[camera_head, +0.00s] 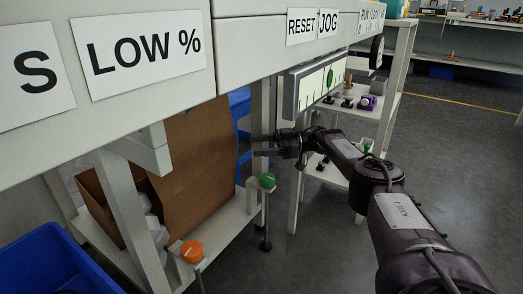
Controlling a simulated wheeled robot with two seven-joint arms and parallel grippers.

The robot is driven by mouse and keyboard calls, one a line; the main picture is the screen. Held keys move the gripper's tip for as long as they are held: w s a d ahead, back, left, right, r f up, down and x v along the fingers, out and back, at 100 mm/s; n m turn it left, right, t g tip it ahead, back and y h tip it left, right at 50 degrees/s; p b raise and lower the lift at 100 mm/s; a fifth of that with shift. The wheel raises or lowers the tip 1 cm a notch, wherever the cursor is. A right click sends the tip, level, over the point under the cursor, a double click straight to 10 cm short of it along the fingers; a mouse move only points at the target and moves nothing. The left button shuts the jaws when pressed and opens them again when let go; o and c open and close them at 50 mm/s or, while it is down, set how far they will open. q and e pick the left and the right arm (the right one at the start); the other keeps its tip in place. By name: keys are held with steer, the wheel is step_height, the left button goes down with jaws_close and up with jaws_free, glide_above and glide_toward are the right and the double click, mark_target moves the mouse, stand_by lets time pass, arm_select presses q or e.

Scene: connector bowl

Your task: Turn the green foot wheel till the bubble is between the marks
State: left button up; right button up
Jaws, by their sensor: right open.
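The green foot wheel (267,181) sits on top of a thin dark post at the end of a low white beam. My right gripper (256,145) is open and empty, with its two fingers pointing left. In the picture it is just above the green wheel and apart from it. A pale level gauge (314,84) with dark marks hangs under the white panel. A small green oval (330,77), which looks like the bubble, is in the right part of the gauge. The marks are too small to tell its exact place between them. My left gripper is not in view.
An orange wheel (191,251) stands nearer, at lower left. Brown cardboard (195,165) stands behind the beam, and a blue bin (45,265) is at bottom left. A white shelf (380,112) with small parts is behind my right arm. The labelled panel (235,45) overhangs the area.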

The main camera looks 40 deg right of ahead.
step_height(320, 180, up, 7)
steer(key=p, duration=0.3)
steer(key=shift+r, duration=0.15)
steer(key=shift+a, duration=0.1)
